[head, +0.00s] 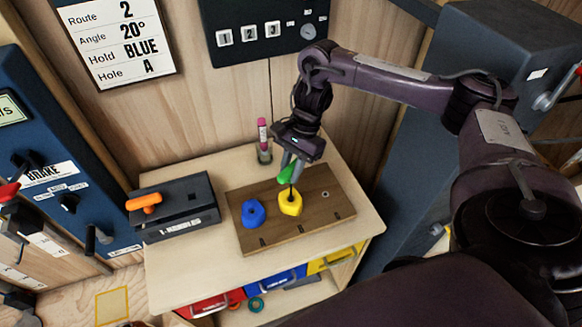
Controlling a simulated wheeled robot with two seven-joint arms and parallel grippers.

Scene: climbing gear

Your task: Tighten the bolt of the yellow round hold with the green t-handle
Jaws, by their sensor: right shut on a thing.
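The yellow round hold (290,204) sits on the brown wooden board (318,213) on the table. The green t-handle (286,174) is above it, and its dark shaft points down to the middle of the hold. I cannot tell how deep the shaft sits in the bolt, which is hidden. My right gripper (291,170) comes from above and is shut on the green t-handle. My left gripper is not in view.
A blue hold (253,213) lies left of the yellow one. A black T-handles block (184,211) with an orange t-handle (144,202) stands at the left. A pink marker (262,134) stands in a cup behind. Coloured bins (270,287) sit below the tabletop.

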